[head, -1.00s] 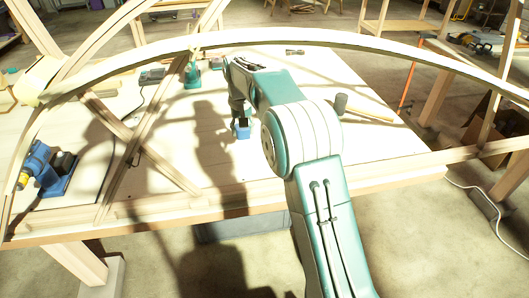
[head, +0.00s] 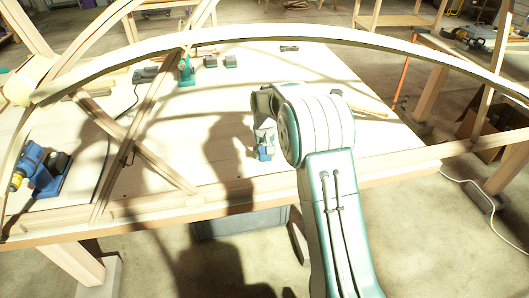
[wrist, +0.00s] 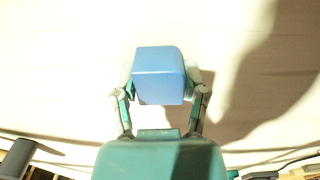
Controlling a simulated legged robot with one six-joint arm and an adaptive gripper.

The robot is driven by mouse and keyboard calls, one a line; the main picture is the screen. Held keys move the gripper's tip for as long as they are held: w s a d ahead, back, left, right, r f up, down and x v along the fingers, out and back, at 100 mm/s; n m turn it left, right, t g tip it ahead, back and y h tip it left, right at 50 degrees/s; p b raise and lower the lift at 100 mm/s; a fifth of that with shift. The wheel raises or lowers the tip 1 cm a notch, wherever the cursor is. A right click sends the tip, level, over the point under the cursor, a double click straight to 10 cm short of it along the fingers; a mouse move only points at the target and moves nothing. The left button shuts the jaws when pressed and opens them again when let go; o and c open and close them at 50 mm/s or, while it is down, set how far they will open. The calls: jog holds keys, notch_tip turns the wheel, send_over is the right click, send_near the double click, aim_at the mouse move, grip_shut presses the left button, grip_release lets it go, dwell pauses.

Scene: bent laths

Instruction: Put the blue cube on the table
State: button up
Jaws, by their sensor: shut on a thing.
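The blue cube (head: 264,154) is above the near part of the pale table (head: 225,95), close to its front edge in the head view. In the wrist view the blue cube (wrist: 159,75) sits between the fingers of my gripper (wrist: 160,82), with one finger at each side. My gripper (head: 264,146) is shut on it and points down. Pale table top lies behind the cube in the wrist view, with a shadow to its right. I cannot tell whether the cube touches the table. My arm hides part of the table to the right.
Bent wooden laths (head: 300,36) arch over the table, and crossed laths (head: 135,145) stand at the left. A blue power tool (head: 42,172) lies at the left. A green tool (head: 185,68) and dark blocks are at the back. A wooden handle (head: 370,108) lies right of my arm.

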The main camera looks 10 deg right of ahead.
aim_at(264, 150)
jog(key=shift+f, duration=0.1)
jog(key=o, duration=1.1)
jog(key=shift+o, duration=0.2)
notch_tip(264, 150, up, 8)
jog(key=shift+f, duration=0.15)
